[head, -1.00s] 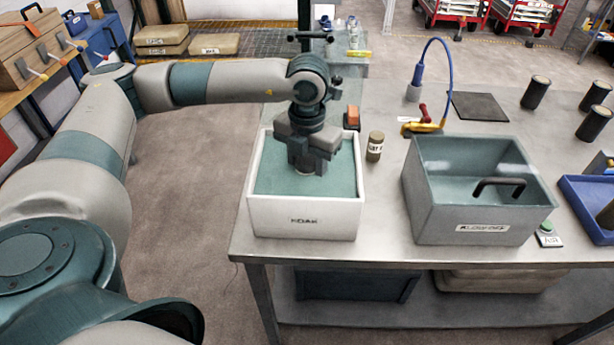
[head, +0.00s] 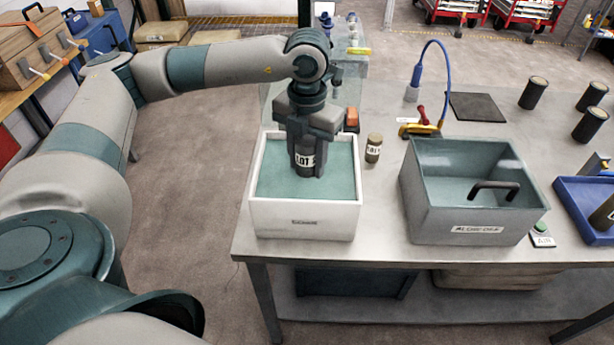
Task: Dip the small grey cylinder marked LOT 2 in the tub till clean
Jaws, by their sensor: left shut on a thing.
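My left gripper (head: 306,160) is shut on a small dark grey cylinder (head: 305,157) and holds it upright over the white tub (head: 302,219). The cylinder's white label shows between the fingers and appears to start with LOT; its end is partly hidden. The tub holds teal liquid (head: 275,186). I cannot tell whether the cylinder's lower end clears the surface. I see no clear dirt on its visible part. My right gripper is not in view.
A small labelled brownish cylinder (head: 373,148) stands right of the tub. A grey tub (head: 460,213) with a black handle is further right. Dark cylinders (head: 590,124) stand at the far right, near a blue tray (head: 570,188). A blue hose stand (head: 412,92) is behind.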

